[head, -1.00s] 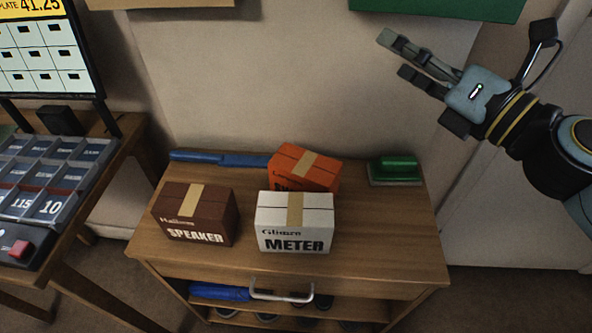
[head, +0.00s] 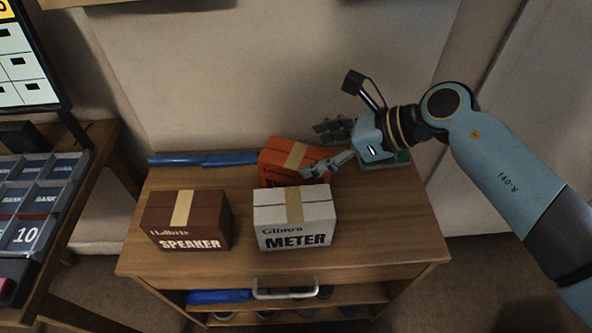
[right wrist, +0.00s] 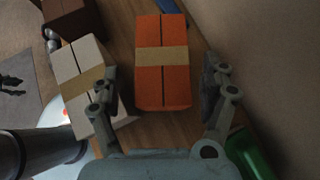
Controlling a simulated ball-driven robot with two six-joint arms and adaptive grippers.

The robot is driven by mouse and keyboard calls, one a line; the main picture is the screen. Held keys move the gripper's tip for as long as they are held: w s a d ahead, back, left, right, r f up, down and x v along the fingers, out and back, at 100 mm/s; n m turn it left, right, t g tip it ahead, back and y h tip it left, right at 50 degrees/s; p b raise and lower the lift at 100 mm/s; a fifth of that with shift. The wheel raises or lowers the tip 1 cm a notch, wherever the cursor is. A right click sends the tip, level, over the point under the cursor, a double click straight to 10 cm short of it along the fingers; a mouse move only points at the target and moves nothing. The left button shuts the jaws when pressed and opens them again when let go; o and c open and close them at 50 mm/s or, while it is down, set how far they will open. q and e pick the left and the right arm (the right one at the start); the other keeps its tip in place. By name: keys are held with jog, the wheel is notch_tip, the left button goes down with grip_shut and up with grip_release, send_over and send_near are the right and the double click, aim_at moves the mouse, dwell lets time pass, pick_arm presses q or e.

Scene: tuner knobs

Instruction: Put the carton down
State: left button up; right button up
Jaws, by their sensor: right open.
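Three cartons stand on the wooden cabinet top (head: 375,235): a brown SPEAKER carton (head: 187,220) at left, a white METER carton (head: 294,218) at front middle, and an orange carton (head: 283,160) behind the white one. My right gripper (head: 318,150) is open at the right side of the orange carton. In the right wrist view the orange carton (right wrist: 163,75) lies ahead between the two spread fingers (right wrist: 160,90), with gaps on both sides. The white carton (right wrist: 85,80) is beside the left finger. Whether a finger touches a carton I cannot tell. My left gripper is not in view.
A blue tool (head: 200,160) lies along the cabinet's back edge. A green-handled block (head: 402,156) sits at the back right, partly behind my right gripper. The wall is close behind. The right front of the top is clear.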

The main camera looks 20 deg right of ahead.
aim_at(297, 155)
jog(key=x, duration=0.4)
jog(key=shift+w+a+f, duration=0.1)
jog(key=shift+w+f, duration=0.15)
jog(key=shift+f, duration=0.1)
jog(key=c, duration=1.4)
jog(key=shift+r, duration=0.15)
